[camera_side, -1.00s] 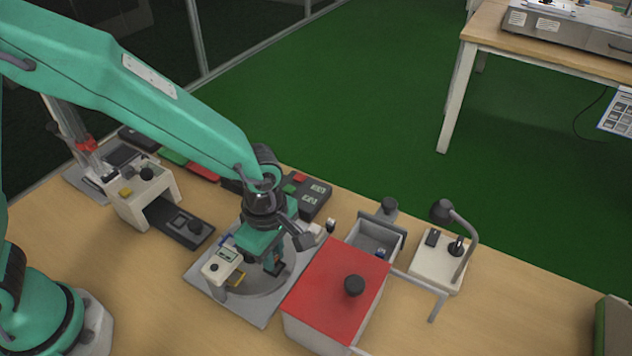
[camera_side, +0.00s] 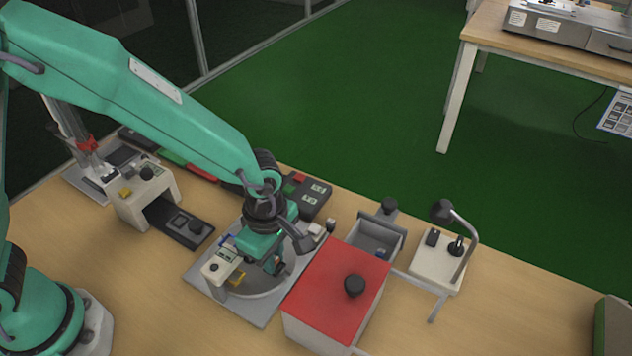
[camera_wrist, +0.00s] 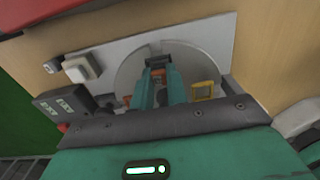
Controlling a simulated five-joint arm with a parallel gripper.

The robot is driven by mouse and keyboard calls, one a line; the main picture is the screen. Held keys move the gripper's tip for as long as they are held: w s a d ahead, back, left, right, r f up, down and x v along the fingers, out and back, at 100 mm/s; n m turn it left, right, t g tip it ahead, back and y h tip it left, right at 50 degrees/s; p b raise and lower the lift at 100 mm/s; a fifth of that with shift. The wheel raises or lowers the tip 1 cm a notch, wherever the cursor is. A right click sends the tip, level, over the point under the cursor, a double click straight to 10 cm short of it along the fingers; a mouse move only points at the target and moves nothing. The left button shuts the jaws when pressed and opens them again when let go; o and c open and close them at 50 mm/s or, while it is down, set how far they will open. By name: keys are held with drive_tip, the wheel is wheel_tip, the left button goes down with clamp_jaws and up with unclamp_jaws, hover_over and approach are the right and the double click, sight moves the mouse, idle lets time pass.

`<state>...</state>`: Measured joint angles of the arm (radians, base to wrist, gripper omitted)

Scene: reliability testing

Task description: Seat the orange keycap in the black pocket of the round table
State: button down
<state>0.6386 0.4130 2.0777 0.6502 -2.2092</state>
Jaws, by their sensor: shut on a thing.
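My gripper (camera_wrist: 160,80) points down over the grey round table (camera_wrist: 129,72), its two teal fingers close together. In the wrist view a small orange piece, the keycap (camera_wrist: 158,70), shows between the fingertips, mostly hidden by them. A black block that looks like the pocket (camera_wrist: 157,60) lies right at the fingertips. I cannot tell whether the keycap is inside it or just above it. In the side view my gripper (camera_side: 274,264) is low over the round table (camera_side: 262,288), and the keycap is too small and hidden to make out.
A white gauge box (camera_side: 220,264) with a yellow part (camera_side: 237,279) stands at the table's left. A red-topped box (camera_side: 340,285) with a black knob is close on the right. A grey tray (camera_side: 375,240) and a lamp stand (camera_side: 440,262) are farther right. The front desk is clear.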

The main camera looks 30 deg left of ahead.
drive_tip(key=shift+f, duration=0.1)
drive_tip(key=c, duration=1.3)
unclamp_jaws()
drive_tip(key=shift+r, duration=3)
drive_tip(key=shift+a+r, duration=0.1)
